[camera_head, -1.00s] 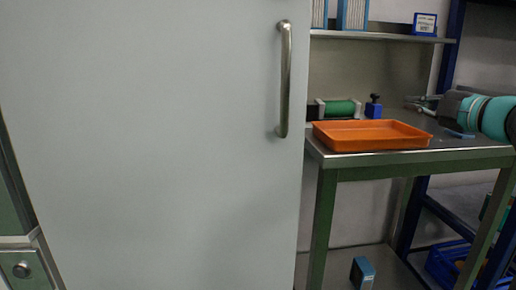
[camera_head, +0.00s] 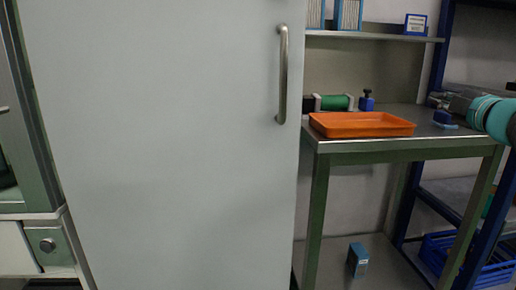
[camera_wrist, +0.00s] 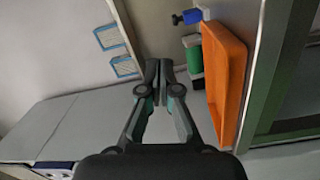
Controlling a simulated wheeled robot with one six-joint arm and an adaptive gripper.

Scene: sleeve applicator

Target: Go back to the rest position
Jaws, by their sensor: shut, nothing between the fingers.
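My gripper (camera_wrist: 157,84) shows in the wrist view with its two dark fingers together and nothing between them. In the head view my gripper (camera_head: 441,101) is at the right edge, above the right end of the steel table (camera_head: 405,151), partly cut off by my arm. It is apart from the orange tray (camera_head: 365,131), which lies on the table to its left. In the wrist view the tray (camera_wrist: 226,70) is to the right of the fingers.
A large pale door with a metal handle (camera_head: 282,75) fills the left and middle. A green roll (camera_head: 335,102) and a small blue item (camera_head: 367,101) stand behind the tray. A shelf (camera_head: 375,36) holds boxes above. A blue box (camera_head: 357,260) is on the lower shelf.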

